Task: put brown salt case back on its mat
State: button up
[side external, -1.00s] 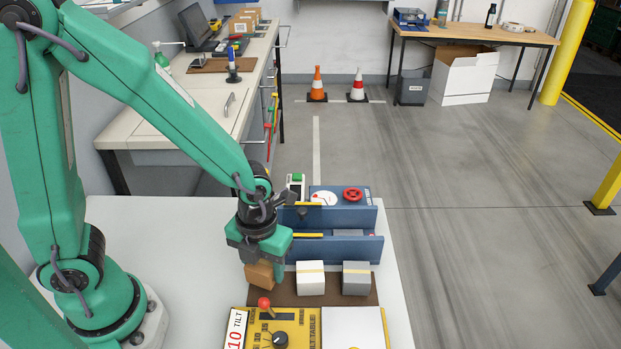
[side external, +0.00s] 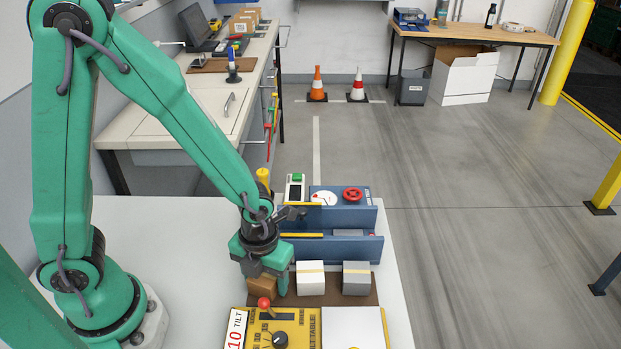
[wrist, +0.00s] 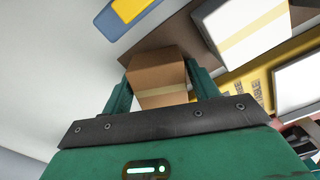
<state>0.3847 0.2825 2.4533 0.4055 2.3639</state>
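The brown salt case (side external: 262,289) is a small brown box with a paler tape band. It sits between the two fingers of my gripper (side external: 267,286), at the left end of the dark brown mat (side external: 318,299). In the wrist view the case (wrist: 158,72) fills the gap between the green fingers (wrist: 160,88), which are closed on its sides. The mat also shows beyond it (wrist: 178,36). The case looks slightly turned. Whether its underside touches the mat is hidden.
A white box (side external: 310,280) and a grey box (side external: 356,280) stand on the mat to the right. A yellow control panel (side external: 290,322) with a red-knobbed lever (side external: 264,303) is close in front. Blue racks (side external: 340,248) stand behind. The white table at left is clear.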

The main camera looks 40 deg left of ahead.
jog(key=shift+o, duration=0.8)
jog(key=shift+r, duration=0.2)
notch_tip(320, 180, up, 12)
dwell(0.4)
dwell(0.5)
jog(key=s+a+r+n+t, duration=0.2)
jog(key=a+r+n, duration=0.3)
jog(key=n, duration=1)
jog(key=s+a+r+n+t, duration=0.2)
jog(key=a+r+n, duration=0.3)
jog(key=n, duration=1.1)
jog(key=shift+a+r+t, duration=0.3)
jog(key=shift+r+t, duration=0.5)
jog(key=shift+r, duration=0.15)
